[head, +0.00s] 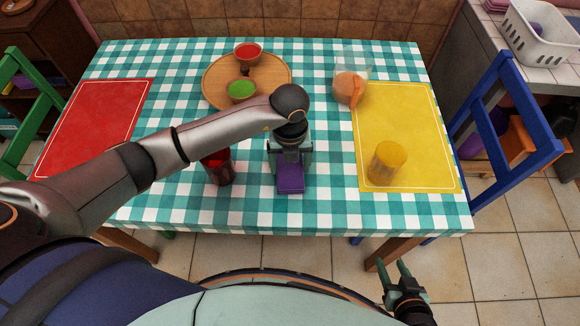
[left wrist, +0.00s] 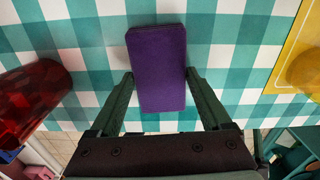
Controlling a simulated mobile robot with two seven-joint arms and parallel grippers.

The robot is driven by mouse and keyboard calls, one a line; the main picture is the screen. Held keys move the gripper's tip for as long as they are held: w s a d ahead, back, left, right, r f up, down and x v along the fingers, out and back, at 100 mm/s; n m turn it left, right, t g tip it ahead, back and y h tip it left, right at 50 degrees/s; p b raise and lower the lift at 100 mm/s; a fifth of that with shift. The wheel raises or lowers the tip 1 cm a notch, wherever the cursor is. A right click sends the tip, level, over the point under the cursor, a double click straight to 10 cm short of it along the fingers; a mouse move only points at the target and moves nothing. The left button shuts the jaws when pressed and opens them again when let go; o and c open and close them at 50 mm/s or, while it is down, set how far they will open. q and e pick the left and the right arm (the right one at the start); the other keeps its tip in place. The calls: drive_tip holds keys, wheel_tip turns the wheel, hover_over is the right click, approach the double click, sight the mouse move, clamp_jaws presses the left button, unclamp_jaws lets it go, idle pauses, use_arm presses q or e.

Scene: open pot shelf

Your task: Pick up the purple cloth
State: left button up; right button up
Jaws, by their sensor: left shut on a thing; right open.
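The purple cloth (head: 290,183) is a small folded rectangle near the front middle of the checked table. It also shows in the left wrist view (left wrist: 157,65), lying between the two fingers. My left gripper (head: 290,158) points down over it and is shut on its sides. I cannot tell whether the cloth is touching the table or slightly above it. The gripper hides part of the cloth in the head view. My right gripper (head: 392,272) is open and empty, low beyond the table's front edge.
A red glass (head: 219,168) stands close to the left of the cloth. A yellow cup (head: 386,163) stands on the yellow mat (head: 410,110). A pitcher (head: 350,82), a round wooden board (head: 215,85) with bowls and a red mat (head: 95,125) are also on the table.

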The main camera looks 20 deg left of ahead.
sight(290, 168)
use_arm(q)
drive_tip(key=shift+r, duration=0.1)
drive_tip(key=shift+r, duration=0.5)
wheel_tip(290, 168, up, 2)
drive_tip(key=shift+r, duration=0.15)
drive_tip(key=s+r, duration=0.4)
drive_tip(key=r, duration=0.1)
drive_tip(key=shift+s+d, duration=0.15)
drive_tip(key=shift+d, duration=0.1)
drive_tip(key=s+d+r+p, duration=0.1)
drive_tip(key=s+r, duration=0.3)
drive_tip(key=s, duration=0.5)
drive_tip(key=shift+s+r, duration=0.3)
